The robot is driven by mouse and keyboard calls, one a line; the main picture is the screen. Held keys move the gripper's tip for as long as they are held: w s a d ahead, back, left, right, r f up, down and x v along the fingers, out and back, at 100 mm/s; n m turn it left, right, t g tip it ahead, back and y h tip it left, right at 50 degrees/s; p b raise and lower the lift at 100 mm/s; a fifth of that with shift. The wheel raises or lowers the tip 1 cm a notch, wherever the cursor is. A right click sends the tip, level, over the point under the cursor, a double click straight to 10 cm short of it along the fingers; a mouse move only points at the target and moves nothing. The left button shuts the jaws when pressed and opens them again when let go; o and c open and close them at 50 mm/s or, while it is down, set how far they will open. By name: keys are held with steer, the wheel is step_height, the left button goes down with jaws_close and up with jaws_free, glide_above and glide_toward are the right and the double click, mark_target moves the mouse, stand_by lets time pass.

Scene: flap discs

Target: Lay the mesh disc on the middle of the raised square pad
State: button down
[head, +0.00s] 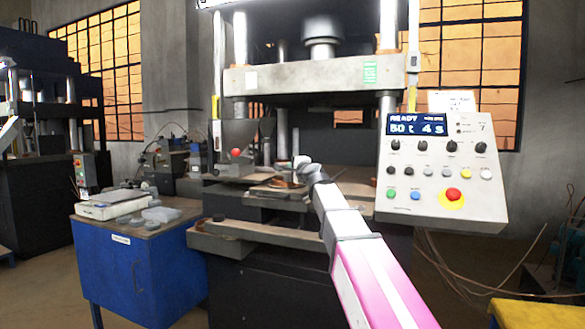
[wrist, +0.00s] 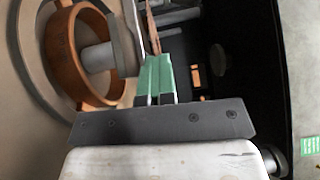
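In the wrist view my gripper (wrist: 156,68) has its two green fingertips close together on a thin brown sheet, the mesh disc (wrist: 151,28), seen edge-on. A grey plate (wrist: 125,38), seemingly the raised square pad, is seen nearly edge-on at the end of a grey post (wrist: 98,57). The disc lies just beyond the pad's face, on the side away from the post; I cannot tell whether they touch. In the head view my gripper (head: 301,164) is over the press bed; disc and pad are too small to make out there.
A copper-coloured ring (wrist: 62,55) surrounds the post; it also shows in the head view (head: 289,183). Press columns (head: 388,130) stand around the bed. A control panel (head: 440,165) stands at right, a blue cabinet (head: 140,260) at left. A flat bar (head: 260,232) crosses the front.

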steer(key=shift+f, duration=1.15)
stand_by(2.0)
steer(key=c, duration=1.6)
jaws_free()
steer(key=shift+o, duration=0.2)
steer(key=shift+s+f, duration=0.1)
steer(key=shift+f, duration=0.05)
steer(key=shift+s+d, duration=0.1)
steer(key=shift+s, duration=0.15)
steer(key=shift+s+d+f, duration=0.1)
steer(key=shift+s+d, duration=0.05)
steer(key=shift+s, duration=0.15)
steer(key=shift+s+d, duration=0.15)
steer(key=shift+s, duration=0.15)
steer(key=shift+s+d, duration=0.45)
steer(key=shift+s, duration=0.15)
stand_by(0.4)
